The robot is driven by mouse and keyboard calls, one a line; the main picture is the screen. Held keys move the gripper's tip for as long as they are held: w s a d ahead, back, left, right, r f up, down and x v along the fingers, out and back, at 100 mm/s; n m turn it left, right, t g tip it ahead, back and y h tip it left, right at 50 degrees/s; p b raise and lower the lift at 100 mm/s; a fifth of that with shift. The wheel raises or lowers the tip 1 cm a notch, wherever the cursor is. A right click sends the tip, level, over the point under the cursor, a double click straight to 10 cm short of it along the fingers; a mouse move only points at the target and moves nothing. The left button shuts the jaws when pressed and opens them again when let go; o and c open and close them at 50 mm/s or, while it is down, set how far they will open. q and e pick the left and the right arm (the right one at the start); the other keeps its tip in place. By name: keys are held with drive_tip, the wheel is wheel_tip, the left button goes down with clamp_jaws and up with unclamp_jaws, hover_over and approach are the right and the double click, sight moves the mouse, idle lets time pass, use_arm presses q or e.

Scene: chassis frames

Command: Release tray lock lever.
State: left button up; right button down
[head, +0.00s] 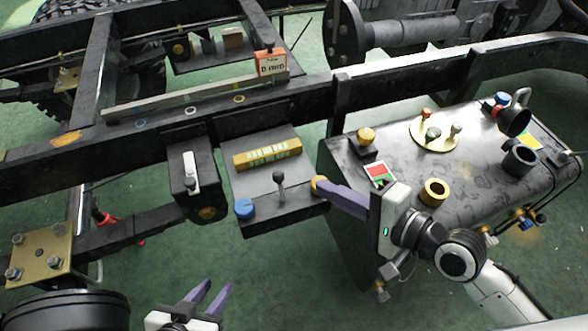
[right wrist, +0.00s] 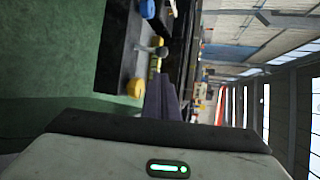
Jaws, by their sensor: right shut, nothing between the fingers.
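A grey tray (head: 268,208) sits in the frame in the head view. An upright lever with a dark round knob (head: 279,177) stands on it, and also shows in the right wrist view (right wrist: 161,51). A blue knob (head: 244,208) is at the tray's left front corner and a yellow-orange knob (head: 318,184) at its right. I cannot tell for sure which is the lock lever. My right gripper (head: 323,187) is shut, its purple fingertips at the yellow-orange knob, seemingly touching it; nothing is between them. My left gripper (head: 216,285) is open and empty, low in front.
A yellow block (head: 268,155) lies on the tray's back part. A dark box with a white handle (head: 189,172) hangs left of the tray. A dark tank (head: 460,170) with knobs and rings stands to the right. Green floor (head: 290,280) is clear in front.

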sight(280, 187)
idle(0.3)
drive_tip(key=b+x, duration=0.1)
drive_tip(key=x, duration=0.7)
drive_tip(key=shift+w+a+f+b, duration=0.2)
drive_tip(key=shift+b, duration=0.15)
drive_tip(key=shift+w+a+f, duration=0.15)
drive_tip(key=shift+w+a, duration=0.3)
